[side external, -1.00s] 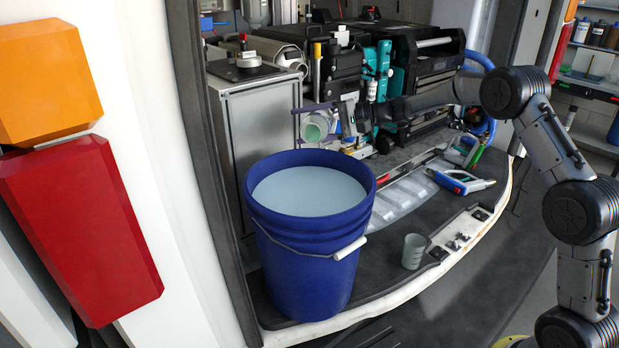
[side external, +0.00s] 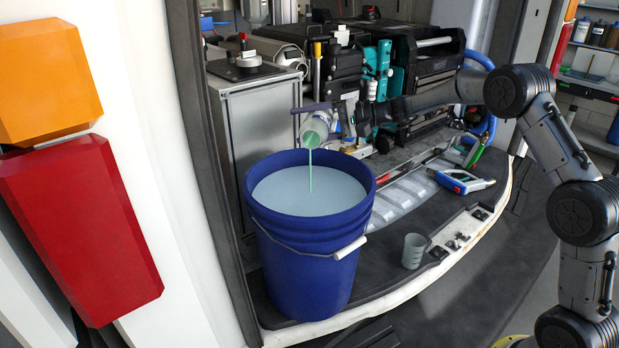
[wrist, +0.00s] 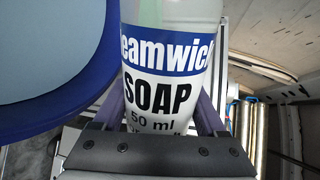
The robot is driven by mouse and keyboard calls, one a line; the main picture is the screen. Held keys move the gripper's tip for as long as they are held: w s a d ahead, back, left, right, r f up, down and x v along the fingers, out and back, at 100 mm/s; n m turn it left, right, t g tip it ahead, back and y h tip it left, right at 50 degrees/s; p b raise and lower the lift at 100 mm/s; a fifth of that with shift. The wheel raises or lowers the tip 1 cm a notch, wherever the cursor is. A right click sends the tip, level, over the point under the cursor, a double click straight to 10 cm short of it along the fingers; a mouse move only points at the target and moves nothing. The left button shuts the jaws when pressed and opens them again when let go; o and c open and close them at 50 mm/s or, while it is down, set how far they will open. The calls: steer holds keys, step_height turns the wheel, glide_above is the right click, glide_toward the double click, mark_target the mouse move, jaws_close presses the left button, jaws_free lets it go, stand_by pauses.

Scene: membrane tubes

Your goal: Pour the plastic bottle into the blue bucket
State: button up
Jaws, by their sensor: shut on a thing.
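The plastic bottle (side external: 318,124) is tilted with its mouth down and to the left, over the back part of the blue bucket (side external: 312,238). A thin green stream (side external: 310,172) runs from the mouth down into the bucket. The bucket stands upright and holds pale liquid. My gripper (side external: 335,107) is shut on the bottle. In the wrist view the bottle's label (wrist: 168,90) reads "SOAP", with my gripper's fingers (wrist: 165,115) on either side of it. The bucket's rim (wrist: 105,100) is at the left there.
A grey cup (side external: 414,251) stands to the right of the bucket. A grey cabinet (side external: 250,125) and black machinery (side external: 425,55) stand behind the bucket.

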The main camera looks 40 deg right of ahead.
steer(key=shift+s+a+r+n+t+h, duration=0.15)
steer(key=shift+n+t+h, duration=0.1)
steer(key=shift+n, duration=0.55)
steer(key=shift+s+a+r+n+t+h, duration=0.15)
steer(key=shift+n+t+h, duration=0.1)
steer(key=shift+n, duration=0.55)
stand_by(2.2)
steer(key=shift+w+d+f+m+g+y, duration=0.15)
steer(key=shift+w+m, duration=0.05)
steer(key=shift+m, duration=0.3)
steer(key=shift+w+d+f+m+g+y, duration=0.1)
steer(key=shift+w+d+m+g+y, duration=0.05)
steer(key=shift+m, duration=0.35)
steer(key=shift+f+m+g, duration=0.1)
steer(key=shift+m+g, duration=0.2)
steer(key=shift+m, duration=0.6)
